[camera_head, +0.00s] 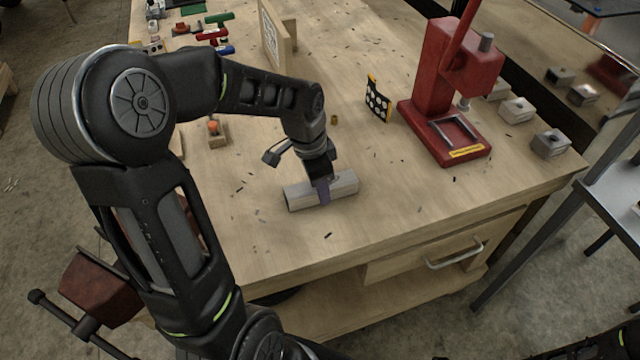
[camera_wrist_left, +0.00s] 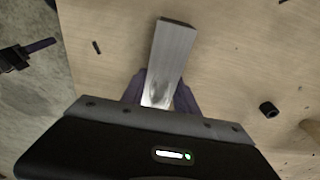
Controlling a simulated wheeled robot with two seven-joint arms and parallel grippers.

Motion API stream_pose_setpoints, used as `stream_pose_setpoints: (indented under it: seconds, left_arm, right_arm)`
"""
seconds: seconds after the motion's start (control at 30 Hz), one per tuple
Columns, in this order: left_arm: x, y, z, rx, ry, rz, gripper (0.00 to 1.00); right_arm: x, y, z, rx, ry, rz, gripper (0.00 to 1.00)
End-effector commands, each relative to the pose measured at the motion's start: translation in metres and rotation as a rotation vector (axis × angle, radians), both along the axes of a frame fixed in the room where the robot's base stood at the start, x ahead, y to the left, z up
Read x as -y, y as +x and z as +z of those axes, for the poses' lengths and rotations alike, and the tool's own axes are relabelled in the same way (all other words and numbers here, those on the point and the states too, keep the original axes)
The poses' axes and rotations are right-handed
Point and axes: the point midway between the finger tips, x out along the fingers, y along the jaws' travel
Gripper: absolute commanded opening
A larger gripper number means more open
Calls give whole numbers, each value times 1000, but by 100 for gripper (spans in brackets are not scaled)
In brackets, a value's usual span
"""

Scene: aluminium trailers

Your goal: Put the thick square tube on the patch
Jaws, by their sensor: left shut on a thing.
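The thick square tube (camera_head: 344,187) is a short grey metal length near the front of the wooden bench, lying roughly level. My left gripper (camera_head: 322,190) reaches down from above and is shut on it around its middle. In the left wrist view the tube (camera_wrist_left: 172,50) stretches away between the purple fingertips of my left gripper (camera_wrist_left: 160,98). I cannot tell whether the tube touches the bench or hangs just above it. I cannot make out a patch for certain.
A red press (camera_head: 436,75) stands at the right, with several grey blocks (camera_head: 550,143) beside it. A dotted black board (camera_head: 378,102) stands behind the tube. A small block with an orange top (camera_head: 214,131) is at the left. Clear bench (camera_head: 400,200) lies right of the tube.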

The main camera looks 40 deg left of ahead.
Motion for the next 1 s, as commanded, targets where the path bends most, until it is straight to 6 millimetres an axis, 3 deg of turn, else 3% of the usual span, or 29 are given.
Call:
stream_pose_setpoints:
  seconds: [0.17,0.2,0.43,0.8,1.0]
  left_arm:
    - [0,0,-4,0,0,0,0]
    - [0,0,-3,0,0,0,39]
    - [0,0,-2,0,0,0,58]
    - [0,0,3,1,0,0,58]
    - [-3,-2,28,4,1,1,58]
  right_arm:
    - [0,0,-4,1,1,1,36]
    - [0,0,-2,1,1,1,36]
    - [0,0,-2,1,1,1,36]
    - [0,0,1,0,0,0,36]
    - [0,0,-2,0,0,0,36]
